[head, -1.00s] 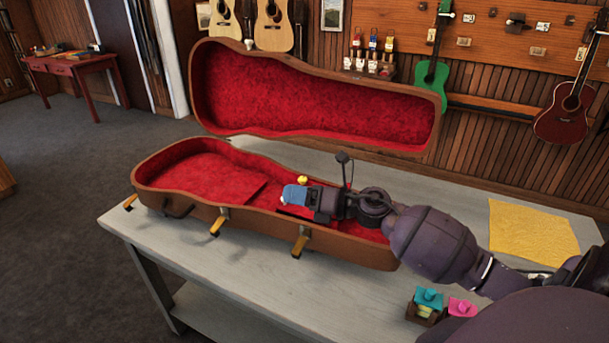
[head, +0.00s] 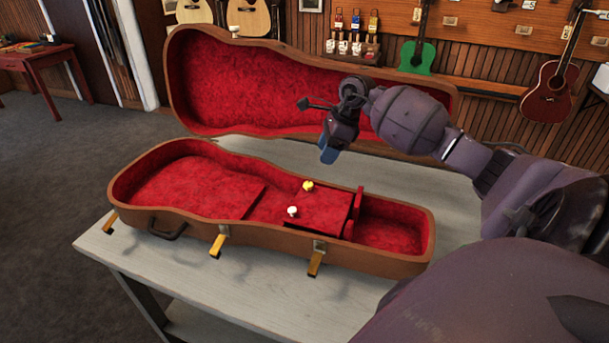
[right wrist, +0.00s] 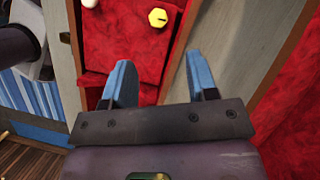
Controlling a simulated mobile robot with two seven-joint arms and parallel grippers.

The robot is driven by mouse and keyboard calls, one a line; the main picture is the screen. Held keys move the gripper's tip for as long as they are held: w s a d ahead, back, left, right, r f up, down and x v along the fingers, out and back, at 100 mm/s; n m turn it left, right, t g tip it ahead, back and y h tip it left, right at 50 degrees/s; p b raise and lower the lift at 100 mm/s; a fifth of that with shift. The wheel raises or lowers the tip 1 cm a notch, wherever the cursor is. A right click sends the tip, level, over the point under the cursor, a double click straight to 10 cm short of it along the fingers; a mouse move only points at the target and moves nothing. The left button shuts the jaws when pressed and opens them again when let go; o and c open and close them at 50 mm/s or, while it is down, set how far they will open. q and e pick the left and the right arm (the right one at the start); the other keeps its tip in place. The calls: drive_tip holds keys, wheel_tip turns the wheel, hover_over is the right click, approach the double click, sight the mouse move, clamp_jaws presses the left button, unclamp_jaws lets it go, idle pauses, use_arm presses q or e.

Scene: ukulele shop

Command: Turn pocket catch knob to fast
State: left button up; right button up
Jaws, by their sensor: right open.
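The open guitar case (head: 225,240) lies on the bench with a red lining. Inside, a yellow knob (head: 308,186) and a white knob (head: 292,211) stand on the red pocket section (head: 325,208). I cannot tell by label which knob is the pocket catch, or read its setting. In the right wrist view the yellow knob (right wrist: 158,17) is faceted with a small mark on top, and the white knob (right wrist: 90,3) is cut by the top edge. My right gripper (head: 327,155), with blue fingers, is open and empty above the far side of the case, apart from both knobs.
The raised case lid (head: 240,80) stands behind my right gripper. A small red upright panel (head: 354,212) rises at the pocket's right end. Orange latches (head: 218,242) hang along the front rim. The grey bench (head: 250,285) is clear in front of the case.

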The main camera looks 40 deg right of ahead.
sight(309, 183)
drive_tip(key=x, duration=1)
drive_tip(key=shift+a+f+p, duration=0.15)
drive_tip(key=shift+p, duration=0.2)
drive_tip(key=c, duration=0.9)
